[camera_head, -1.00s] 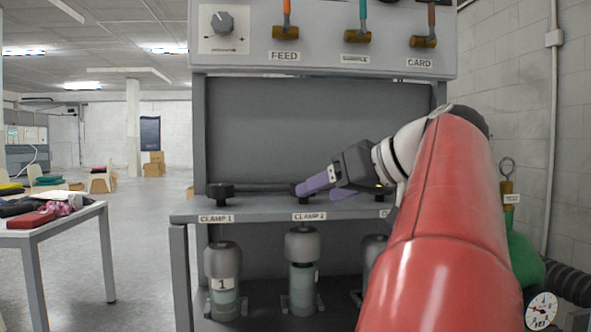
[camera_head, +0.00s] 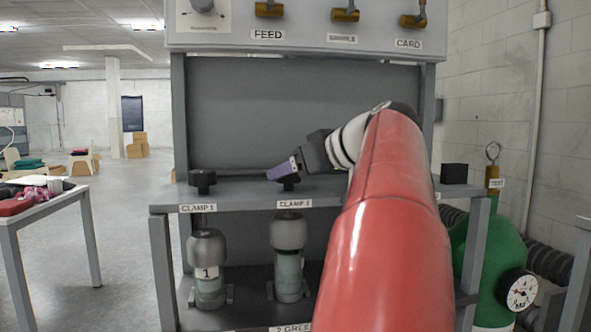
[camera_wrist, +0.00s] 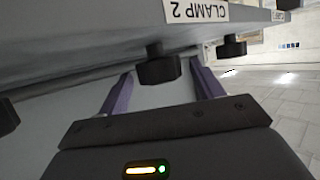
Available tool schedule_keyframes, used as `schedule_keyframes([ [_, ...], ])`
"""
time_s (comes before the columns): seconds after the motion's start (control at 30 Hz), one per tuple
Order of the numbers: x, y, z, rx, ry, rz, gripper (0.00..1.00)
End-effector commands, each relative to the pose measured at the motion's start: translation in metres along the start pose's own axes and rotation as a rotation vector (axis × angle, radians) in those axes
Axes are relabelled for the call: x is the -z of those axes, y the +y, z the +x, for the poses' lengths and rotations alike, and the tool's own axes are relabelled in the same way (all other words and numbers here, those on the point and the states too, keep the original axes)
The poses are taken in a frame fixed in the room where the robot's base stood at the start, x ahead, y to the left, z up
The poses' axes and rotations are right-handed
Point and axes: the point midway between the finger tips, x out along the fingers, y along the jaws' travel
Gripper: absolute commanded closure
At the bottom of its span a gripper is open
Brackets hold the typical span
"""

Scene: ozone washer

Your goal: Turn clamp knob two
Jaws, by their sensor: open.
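Clamp knob two (camera_head: 289,184) is a black round knob on the grey shelf, behind the "CLAMP 2" label (camera_head: 294,203). My gripper (camera_head: 277,171) has purple fingers and is at this knob, coming from the right; in the head view it partly covers the knob. In the wrist view, the knob (camera_wrist: 159,67) shows between the two spread fingers of my gripper (camera_wrist: 162,74), with a gap on each side. The fingers are open and hold nothing. The label (camera_wrist: 197,10) appears upside down there. Whether a fingertip touches the knob cannot be told.
The clamp one knob (camera_head: 202,179) stands to the left on the shelf (camera_head: 240,190). Capped bottles (camera_head: 289,262) stand below. Valves (camera_head: 345,14) are on the panel above. A green cylinder (camera_head: 489,255) with a gauge stands at the right. My red arm hides the shelf's right part.

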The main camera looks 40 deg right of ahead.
Motion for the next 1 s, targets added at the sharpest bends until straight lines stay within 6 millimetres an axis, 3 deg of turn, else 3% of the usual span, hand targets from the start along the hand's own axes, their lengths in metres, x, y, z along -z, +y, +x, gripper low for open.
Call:
schedule_keyframes([
  [0.17, -0.0001, 0.0001, -0.0001, 0.000, 0.000, 0.000, 0.36],
  [0.5, 0.0001, 0.0000, -0.0004, 0.000, 0.000, 0.000, 0.79],
  [1.0, -0.0009, -0.0052, 0.0009, -0.141, 0.002, 0.054, 0.79],
])
